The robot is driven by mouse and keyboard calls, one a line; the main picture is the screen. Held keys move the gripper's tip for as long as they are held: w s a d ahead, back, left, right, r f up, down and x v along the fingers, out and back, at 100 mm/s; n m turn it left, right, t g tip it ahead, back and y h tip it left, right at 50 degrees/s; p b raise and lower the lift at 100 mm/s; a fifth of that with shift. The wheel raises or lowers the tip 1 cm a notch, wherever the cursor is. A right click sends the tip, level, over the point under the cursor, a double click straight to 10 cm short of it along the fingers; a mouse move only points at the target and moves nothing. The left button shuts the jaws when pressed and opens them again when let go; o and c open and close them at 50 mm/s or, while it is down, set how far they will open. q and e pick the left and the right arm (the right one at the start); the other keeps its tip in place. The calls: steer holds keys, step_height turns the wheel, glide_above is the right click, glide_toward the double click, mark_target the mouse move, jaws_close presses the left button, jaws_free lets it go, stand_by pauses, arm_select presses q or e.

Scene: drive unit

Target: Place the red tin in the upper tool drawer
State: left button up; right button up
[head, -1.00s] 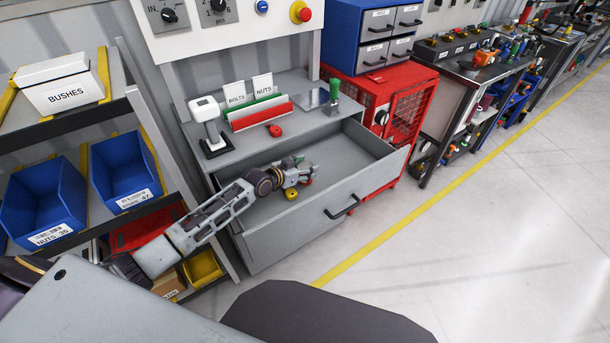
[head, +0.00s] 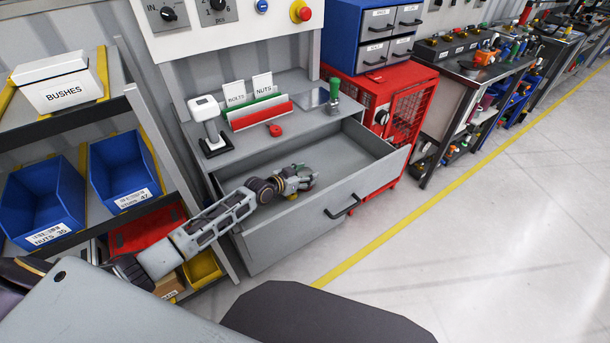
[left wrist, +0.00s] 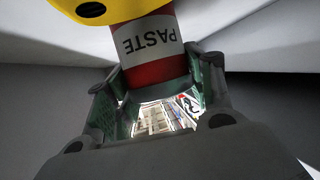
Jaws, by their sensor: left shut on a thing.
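The red tin (left wrist: 158,72) shows in the left wrist view, with a white band reading "PASTE" upside down in the picture. My left gripper (left wrist: 162,88) is shut on it, with a green-padded finger on each side. In the head view my left gripper (head: 303,180) is over the open tool drawer (head: 310,219), inside its outline near the front panel. The tin is mostly hidden there by the gripper. I cannot tell whether it touches the drawer floor. My right gripper is not in view.
A yellow object (left wrist: 95,10) with a dark oval spot is close to the tin. The drawer's far right floor (head: 340,150) looks clear. On the worktop above stand a white device (head: 208,125), a card holder (head: 260,113) and a small red item (head: 275,130).

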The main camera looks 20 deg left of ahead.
arm_select(q)
steer(key=o, duration=0.9)
steer(key=shift+o, duration=1)
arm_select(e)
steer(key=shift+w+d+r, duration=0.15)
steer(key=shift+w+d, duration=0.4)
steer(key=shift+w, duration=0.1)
